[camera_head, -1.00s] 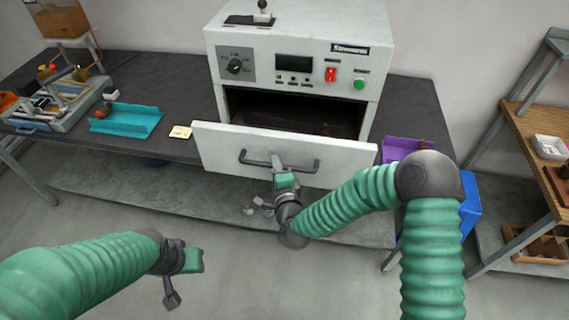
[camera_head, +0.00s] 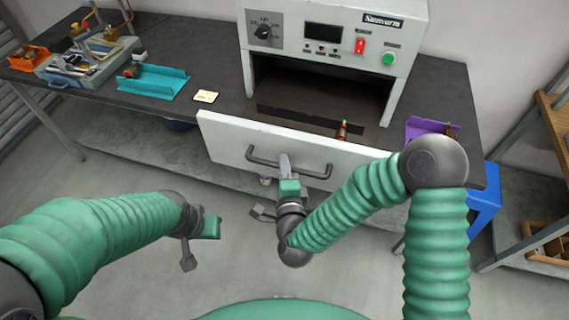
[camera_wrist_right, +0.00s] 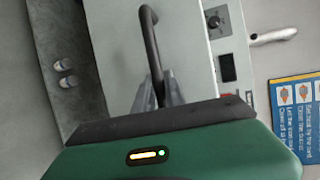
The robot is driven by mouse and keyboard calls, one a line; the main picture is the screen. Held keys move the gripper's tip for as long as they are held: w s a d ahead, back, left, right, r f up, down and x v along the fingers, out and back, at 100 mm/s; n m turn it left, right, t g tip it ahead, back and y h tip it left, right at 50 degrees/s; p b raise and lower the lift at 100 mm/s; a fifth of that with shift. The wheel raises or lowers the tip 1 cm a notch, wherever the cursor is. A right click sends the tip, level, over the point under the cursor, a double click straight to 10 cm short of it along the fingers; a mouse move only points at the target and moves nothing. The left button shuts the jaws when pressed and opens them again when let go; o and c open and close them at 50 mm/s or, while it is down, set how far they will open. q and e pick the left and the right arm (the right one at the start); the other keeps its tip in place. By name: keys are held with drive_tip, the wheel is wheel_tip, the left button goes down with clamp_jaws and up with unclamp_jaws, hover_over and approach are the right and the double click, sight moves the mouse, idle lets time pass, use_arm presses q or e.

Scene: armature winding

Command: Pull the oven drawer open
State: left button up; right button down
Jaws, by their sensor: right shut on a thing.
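The oven (camera_head: 330,45) is a white box with a dial, a dark display, a red switch and a green button. Its drawer (camera_head: 225,135) has a white front and stands pulled out, with the dark inside showing behind it. A brown and red part (camera_head: 342,131) lies in the drawer. My right gripper (camera_head: 286,165) is shut on the dark bar handle (camera_head: 318,174) near its middle. The right wrist view shows the handle (camera_wrist_right: 150,40) between the fingers (camera_wrist_right: 166,92). My left gripper (camera_head: 205,225) hangs empty, away from the oven; its jaw gap is unclear.
The floor in front is clear.

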drive_tip(key=shift+f, duration=0.2)
drive_tip(key=c, duration=1.4)
unclamp_jaws()
drive_tip(key=shift+w, duration=0.1)
drive_tip(key=shift+r, duration=0.1)
drive_tip(key=a+p+v, duration=0.1)
drive_tip(key=v, duration=0.6)
drive_tip(key=shift+s+d, duration=0.25)
drive_tip(key=shift+d, duration=0.2)
